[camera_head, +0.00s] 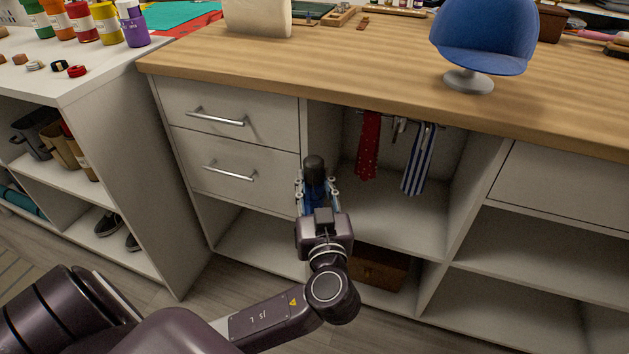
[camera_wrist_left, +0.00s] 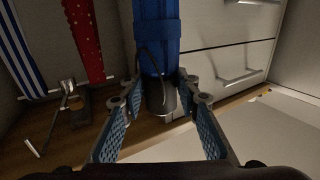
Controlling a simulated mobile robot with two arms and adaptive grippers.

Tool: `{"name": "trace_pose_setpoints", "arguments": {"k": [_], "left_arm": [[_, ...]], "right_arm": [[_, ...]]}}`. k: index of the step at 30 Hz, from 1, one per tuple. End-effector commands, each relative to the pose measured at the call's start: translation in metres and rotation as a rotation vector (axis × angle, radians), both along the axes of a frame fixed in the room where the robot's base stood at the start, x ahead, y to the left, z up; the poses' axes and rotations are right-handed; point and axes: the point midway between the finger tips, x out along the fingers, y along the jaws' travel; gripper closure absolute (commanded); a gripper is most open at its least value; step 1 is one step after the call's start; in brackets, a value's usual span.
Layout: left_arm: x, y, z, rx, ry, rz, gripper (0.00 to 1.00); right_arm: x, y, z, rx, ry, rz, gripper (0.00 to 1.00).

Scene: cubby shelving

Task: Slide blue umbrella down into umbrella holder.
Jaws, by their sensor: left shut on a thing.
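The blue umbrella shows as a short blue stretch and a black handle end (camera_head: 313,166) in the head view. Its folded blue cloth (camera_wrist_left: 157,28) and black handle (camera_wrist_left: 161,99) show larger in the left wrist view, which looks upside down. My left gripper (camera_head: 317,190) is shut around the umbrella near its handle, in front of the cabinet, beside the drawers. The handle end points up towards the head camera. Most of the umbrella is hidden behind my gripper and arm. I cannot make out an umbrella holder in either view. My right gripper is not in view.
The wooden countertop (camera_head: 375,78) overhangs white drawers (camera_head: 236,145). A red tie (camera_head: 368,147) and a striped tie (camera_head: 417,160) hang in the open cubby to the right. A brown box (camera_head: 378,266) sits low behind my arm. A blue chair (camera_head: 486,38) stands on top.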

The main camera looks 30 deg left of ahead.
Motion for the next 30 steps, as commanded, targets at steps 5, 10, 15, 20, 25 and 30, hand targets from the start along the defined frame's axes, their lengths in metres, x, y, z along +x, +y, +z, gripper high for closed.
{"name": "trace_pose_setpoints", "arguments": {"k": [5,10,15,20,25,30], "left_arm": [[0.0,0.0,0.001,0.001,-0.002,0.0,1.0],[0.0,0.0,0.001,0.001,-0.002,0.0,0.65],[0.0,0.0,0.001,0.001,-0.002,0.0,0.5],[0.0,0.0,0.0,0.001,-0.001,0.0,0.5],[-0.004,-0.004,-0.001,-0.001,0.003,-0.001,0.5],[-0.024,-0.021,-0.002,-0.005,0.005,-0.001,0.5]], "right_arm": [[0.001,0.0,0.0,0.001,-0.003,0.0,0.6],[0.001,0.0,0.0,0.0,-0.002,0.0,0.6],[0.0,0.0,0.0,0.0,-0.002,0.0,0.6],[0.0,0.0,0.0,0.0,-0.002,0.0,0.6],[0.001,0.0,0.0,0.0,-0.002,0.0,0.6],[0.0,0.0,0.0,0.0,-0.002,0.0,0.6]]}}
